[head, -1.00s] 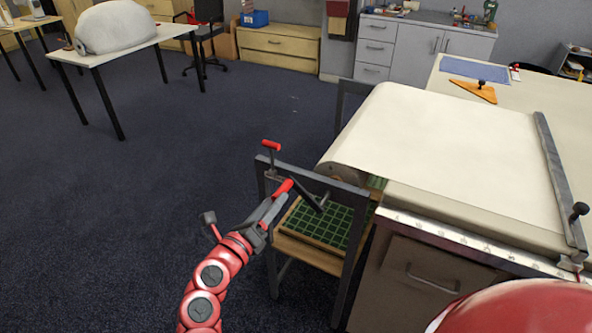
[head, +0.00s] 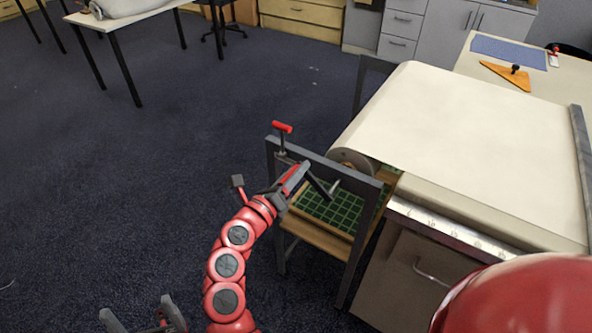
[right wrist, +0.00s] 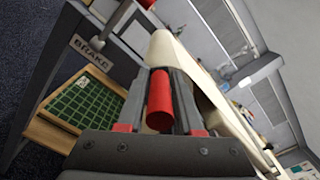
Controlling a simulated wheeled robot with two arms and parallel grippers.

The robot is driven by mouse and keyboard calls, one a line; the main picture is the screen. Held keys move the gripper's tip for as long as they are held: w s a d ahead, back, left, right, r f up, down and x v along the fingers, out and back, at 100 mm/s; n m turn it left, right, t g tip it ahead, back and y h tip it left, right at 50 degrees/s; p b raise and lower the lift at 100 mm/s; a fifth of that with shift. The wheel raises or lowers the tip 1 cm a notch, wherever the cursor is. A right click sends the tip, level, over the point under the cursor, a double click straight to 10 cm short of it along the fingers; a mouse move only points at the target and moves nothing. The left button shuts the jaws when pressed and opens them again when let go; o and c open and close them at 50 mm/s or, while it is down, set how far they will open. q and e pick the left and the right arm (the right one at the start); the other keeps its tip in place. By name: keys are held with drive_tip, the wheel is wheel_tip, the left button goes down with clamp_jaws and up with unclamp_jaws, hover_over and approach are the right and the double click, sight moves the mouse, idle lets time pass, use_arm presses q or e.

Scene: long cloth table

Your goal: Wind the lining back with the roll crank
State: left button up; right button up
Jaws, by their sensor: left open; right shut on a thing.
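The cream lining (head: 460,125) lies flat over the long table and curves down at its left end to the roll (head: 352,160). The roll hangs in a dark grey metal frame (head: 335,170) beside the table. The roll crank (head: 318,184) sticks out on the frame's near side, its red handle pointing up-left. My right gripper (head: 294,178) is shut on that handle; the red handle (right wrist: 160,100) lies between its fingers in the right wrist view. My left gripper (head: 145,318) is open and empty at the bottom left, low in the picture and away from the frame.
A red-topped brake lever (head: 282,128) stands on the frame's left corner, close to my right gripper; a BRAKE label (right wrist: 90,53) shows in the right wrist view. A green gridded board (head: 325,208) lies on the shelf below. An orange triangle (head: 507,75) lies on the table. Carpet left is clear.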

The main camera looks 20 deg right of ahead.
clamp_jaws()
drive_tip(key=shift+f, duration=0.1)
idle(1.1)
